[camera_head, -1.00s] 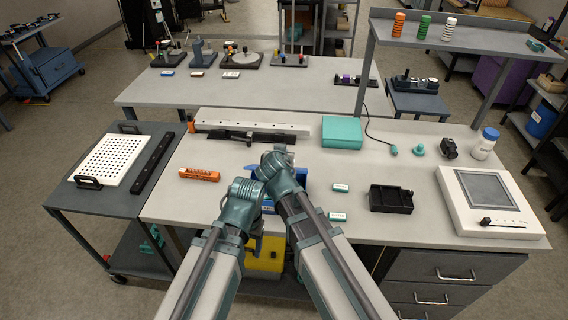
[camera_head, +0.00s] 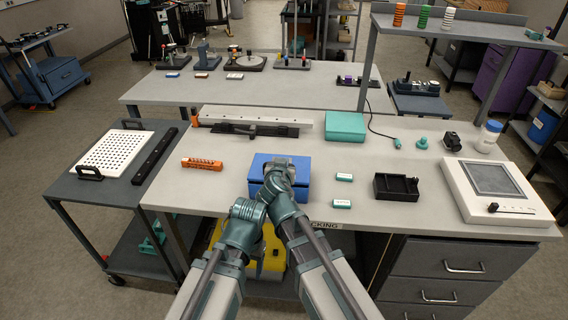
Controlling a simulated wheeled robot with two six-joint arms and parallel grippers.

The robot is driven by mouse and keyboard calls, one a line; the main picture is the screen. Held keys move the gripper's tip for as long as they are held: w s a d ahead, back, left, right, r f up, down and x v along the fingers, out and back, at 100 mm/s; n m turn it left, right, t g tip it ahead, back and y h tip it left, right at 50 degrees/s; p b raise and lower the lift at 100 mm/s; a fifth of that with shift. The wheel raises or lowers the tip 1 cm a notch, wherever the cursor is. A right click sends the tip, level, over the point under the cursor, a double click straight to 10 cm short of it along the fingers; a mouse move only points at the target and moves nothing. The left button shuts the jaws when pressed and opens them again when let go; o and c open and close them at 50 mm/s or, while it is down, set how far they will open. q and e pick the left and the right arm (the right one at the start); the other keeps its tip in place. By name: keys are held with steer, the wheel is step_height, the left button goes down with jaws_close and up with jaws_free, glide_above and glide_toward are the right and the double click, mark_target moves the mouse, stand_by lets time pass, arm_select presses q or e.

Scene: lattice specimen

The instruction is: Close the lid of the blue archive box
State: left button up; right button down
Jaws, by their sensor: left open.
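The blue archive box (camera_head: 302,187) stands near the front edge of the grey workbench, in the middle of the head view. Its blue lid (camera_head: 301,164) appears to lie flat over the box. I cannot tell whether it is fully flush, since my arms cover much of the box. My left gripper (camera_head: 278,164) is over the top of the box, open, with its fingertips hard to make out. I cannot tell whether it touches the lid. My right gripper cannot be made out among the overlapping arm links.
Right of the box lie two small teal-and-white labelled blocks (camera_head: 343,177) and a black tray (camera_head: 396,186). An orange part (camera_head: 202,164) lies to the left. A teal case (camera_head: 345,126) and a long pale rail (camera_head: 262,121) are behind. The bench between is clear.

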steer(key=shift+s+f+b, duration=0.35)
steer(key=shift+f+b, duration=0.2)
steer(key=shift+f, duration=0.25)
arm_select(q)
steer(key=shift+s+a+f, duration=0.1)
steer(key=shift+s+f, duration=0.5)
steer(key=shift+f, duration=0.35)
arm_select(e)
steer(key=shift+s+f, duration=0.15)
steer(key=shift+s, duration=0.25)
arm_select(q)
steer(key=shift+b, duration=0.3)
arm_select(e)
steer(key=shift+a, duration=0.1)
